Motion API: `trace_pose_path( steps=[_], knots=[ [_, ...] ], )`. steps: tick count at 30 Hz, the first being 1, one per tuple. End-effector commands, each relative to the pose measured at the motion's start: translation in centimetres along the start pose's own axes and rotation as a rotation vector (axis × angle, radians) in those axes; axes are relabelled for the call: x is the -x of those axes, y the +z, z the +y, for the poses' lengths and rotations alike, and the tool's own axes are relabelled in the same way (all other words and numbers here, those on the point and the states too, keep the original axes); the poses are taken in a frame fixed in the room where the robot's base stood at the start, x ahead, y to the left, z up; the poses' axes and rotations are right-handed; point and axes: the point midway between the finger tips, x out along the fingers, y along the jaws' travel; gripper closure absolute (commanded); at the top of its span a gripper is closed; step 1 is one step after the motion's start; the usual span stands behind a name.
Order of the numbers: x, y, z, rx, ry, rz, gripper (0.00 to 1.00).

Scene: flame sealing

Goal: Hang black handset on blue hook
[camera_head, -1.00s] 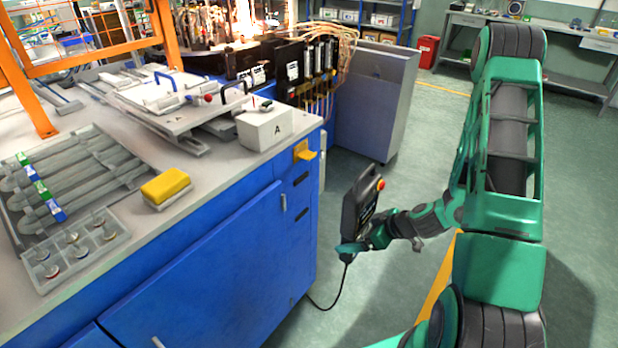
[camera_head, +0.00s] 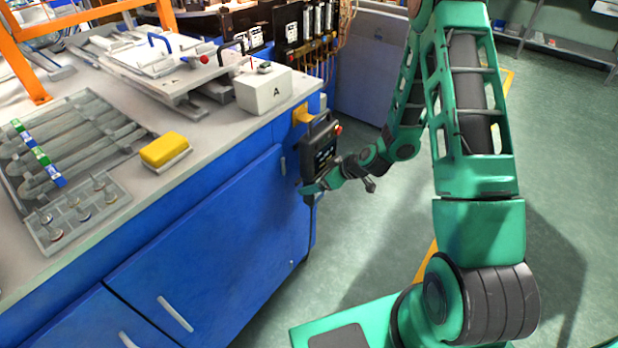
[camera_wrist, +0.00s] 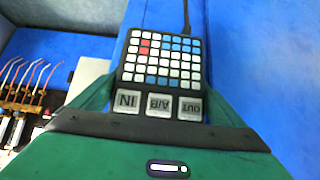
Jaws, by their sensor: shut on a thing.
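The black handset (camera_head: 319,150) is upright beside the blue cabinet's right end, with a red button at its top and a cable below. My gripper (camera_head: 322,183) is shut on its lower part. In the wrist view, the handset's keypad (camera_wrist: 160,62) shows between the green fingers of my gripper (camera_wrist: 158,98). A yellow hook (camera_head: 303,113) is fixed on the blue cabinet's end, just below the worktop edge. I see no blue hook. The handset's top overlaps the hook in the head view; I cannot tell whether they touch.
The blue cabinet (camera_head: 215,235) with its worktop fills the left. A yellow sponge (camera_head: 165,149) lies nearer. Open green floor (camera_head: 365,225) lies to the right.

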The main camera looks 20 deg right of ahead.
Motion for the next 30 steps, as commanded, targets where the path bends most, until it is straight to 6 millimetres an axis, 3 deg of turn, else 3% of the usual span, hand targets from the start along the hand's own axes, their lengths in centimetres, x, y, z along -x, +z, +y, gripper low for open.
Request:
trace_pose_path(
  steps=[7, 24, 25, 30],
  knots=[
    [-2.4, -2.7, -0.1, 0.004, -0.001, 0.005, 0.66],
    [-3.3, -1.6, 0.0, 0.000, 0.000, 0.004, 0.66],
    [-3.3, -1.4, 0.0, 0.001, 0.000, 0.001, 0.02],
    [-3.3, -1.4, 0.0, 0.001, 0.000, 0.001, 0.00]
  ],
)
